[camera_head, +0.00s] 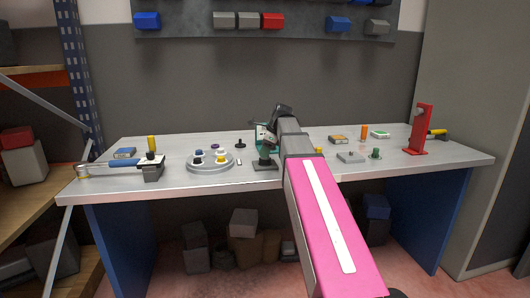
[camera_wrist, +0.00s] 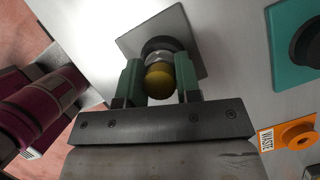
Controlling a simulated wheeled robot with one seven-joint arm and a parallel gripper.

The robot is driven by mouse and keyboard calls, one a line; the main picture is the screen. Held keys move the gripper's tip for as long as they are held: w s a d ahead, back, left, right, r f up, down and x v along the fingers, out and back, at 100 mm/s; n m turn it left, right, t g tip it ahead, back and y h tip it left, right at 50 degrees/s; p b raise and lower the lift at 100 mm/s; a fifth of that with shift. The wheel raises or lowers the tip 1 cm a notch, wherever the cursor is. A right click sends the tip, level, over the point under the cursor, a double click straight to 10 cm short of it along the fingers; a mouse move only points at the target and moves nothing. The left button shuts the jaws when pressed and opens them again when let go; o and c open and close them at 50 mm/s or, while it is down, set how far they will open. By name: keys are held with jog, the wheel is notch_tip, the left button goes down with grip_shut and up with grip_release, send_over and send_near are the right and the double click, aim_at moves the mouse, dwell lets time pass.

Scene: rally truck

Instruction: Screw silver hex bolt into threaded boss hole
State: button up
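In the wrist view my gripper (camera_wrist: 158,68) has its two green fingers on either side of the silver hex bolt (camera_wrist: 158,58), with a rounded yellow end facing the camera. Both fingers appear to touch it. Beyond the bolt is the dark round boss (camera_wrist: 156,44) on a grey square plate (camera_wrist: 196,41). The bolt hides the boss hole, so I cannot tell how deep it sits. In the head view my gripper (camera_head: 266,153) points down at the table's middle, partly covered by my arm.
In the wrist view, a teal plate (camera_wrist: 284,70) and an orange WASTE tag (camera_wrist: 281,134) lie to the right.

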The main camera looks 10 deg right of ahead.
jog(key=shift+m+t, duration=0.3)
jog(key=shift+m, duration=0.6)
jog(key=shift+m+t+h, duration=0.3)
jog(key=shift+m+h, duration=0.1)
jog(key=shift+m, duration=0.4)
jog(key=shift+m, duration=0.6)
jog(key=shift+m+t, duration=0.3)
jog(key=shift+m+h, duration=0.5)
jog(key=shift+m, duration=0.3)
